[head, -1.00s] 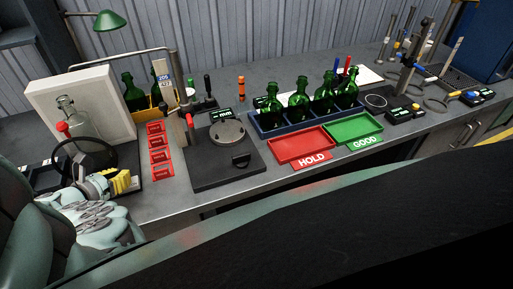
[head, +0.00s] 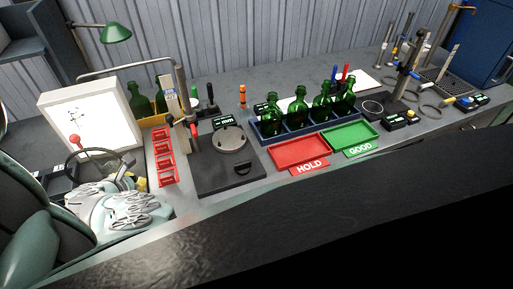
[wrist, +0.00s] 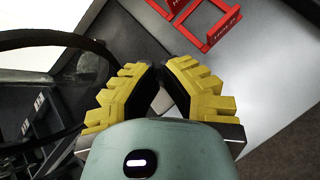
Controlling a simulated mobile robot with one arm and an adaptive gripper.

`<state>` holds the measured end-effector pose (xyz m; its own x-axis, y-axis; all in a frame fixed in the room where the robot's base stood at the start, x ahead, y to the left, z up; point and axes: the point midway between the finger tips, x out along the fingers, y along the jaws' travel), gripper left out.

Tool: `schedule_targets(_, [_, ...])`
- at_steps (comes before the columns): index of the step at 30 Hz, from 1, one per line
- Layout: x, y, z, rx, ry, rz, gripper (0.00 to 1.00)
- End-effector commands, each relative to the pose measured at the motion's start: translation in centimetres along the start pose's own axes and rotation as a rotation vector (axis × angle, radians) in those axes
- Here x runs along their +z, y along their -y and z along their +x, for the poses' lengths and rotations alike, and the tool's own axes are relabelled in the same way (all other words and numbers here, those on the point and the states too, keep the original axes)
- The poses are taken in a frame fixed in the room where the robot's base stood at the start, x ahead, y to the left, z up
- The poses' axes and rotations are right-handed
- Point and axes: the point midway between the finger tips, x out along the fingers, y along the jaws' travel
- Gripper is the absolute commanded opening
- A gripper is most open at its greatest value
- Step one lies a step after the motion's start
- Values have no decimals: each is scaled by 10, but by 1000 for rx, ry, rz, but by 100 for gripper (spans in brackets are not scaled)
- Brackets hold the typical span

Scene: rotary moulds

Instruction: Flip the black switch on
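I cannot clearly pick out the black switch. A light panel (head: 105,112) stands at the left of the bench and glows bright white. Dark equipment (head: 52,180) sits in front of it, with a red ball knob (head: 80,142) and a black ring (head: 88,163); the ring also shows at left in the wrist view (wrist: 95,44). My gripper (head: 139,183) is low beside this equipment, mostly hidden by my arm in the head view. In the wrist view its yellow fingers (wrist: 158,68) lean together with their tips nearly meeting. Nothing shows held between them.
A red rack (head: 162,157) lies just right of my gripper. Beyond it are a dark gauge plate (head: 228,178), a red HOLD tray (head: 325,149), a green GOOD tray (head: 372,136) and green bottles (head: 297,107) in a blue rack. A green lamp (head: 115,32) stands behind.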

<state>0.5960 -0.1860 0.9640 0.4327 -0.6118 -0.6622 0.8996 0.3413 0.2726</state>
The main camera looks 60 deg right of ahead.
Motion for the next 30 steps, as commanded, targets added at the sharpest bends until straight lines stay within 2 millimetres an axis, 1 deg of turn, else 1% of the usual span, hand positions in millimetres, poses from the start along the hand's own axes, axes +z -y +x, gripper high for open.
schedule_targets(8, [-1,2,1,-3,-3,3,0])
schedule_targets(9, [-1,2,1,-4,-3,3,10])
schedule_targets(17, [0,1,1,-3,-1,1,37])
schedule_targets(26, [0,1,0,-2,0,0,38])
schedule_targets(30, [1,1,-5,-4,2,2,38])
